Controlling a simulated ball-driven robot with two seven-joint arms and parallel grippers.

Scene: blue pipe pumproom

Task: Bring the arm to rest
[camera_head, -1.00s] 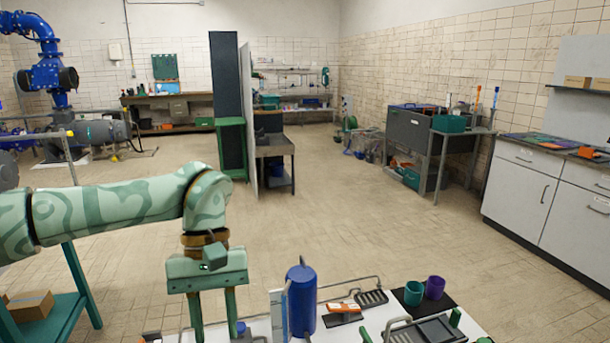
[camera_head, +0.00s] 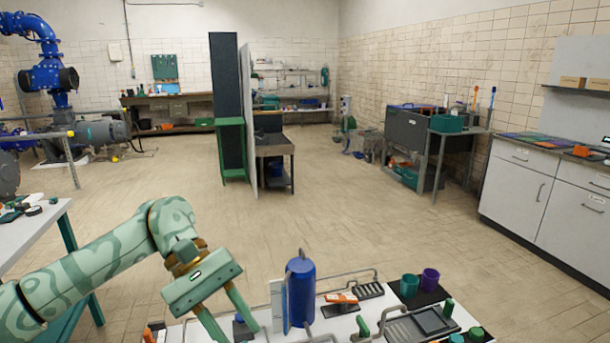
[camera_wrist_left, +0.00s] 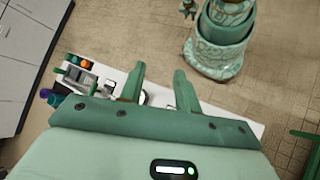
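My left arm comes in from the left in the head view, patterned in pale and dark green. Its left gripper (camera_head: 238,333) is tilted, with its two green fingers pointing down and to the right over the left part of the white worktable (camera_head: 268,316). The fingers are apart with nothing seen between them. In the left wrist view the same gripper (camera_wrist_left: 159,70) shows its fingers spread, with the worktable beyond them. My right gripper is in neither view.
A blue cylinder (camera_head: 301,291) stands on the worktable near the gripper. A teal cup (camera_head: 409,286) and a purple cup (camera_head: 430,280) stand farther right. Another white table (camera_head: 35,230) is at the left edge. The tiled floor (camera_head: 340,210) beyond is clear.

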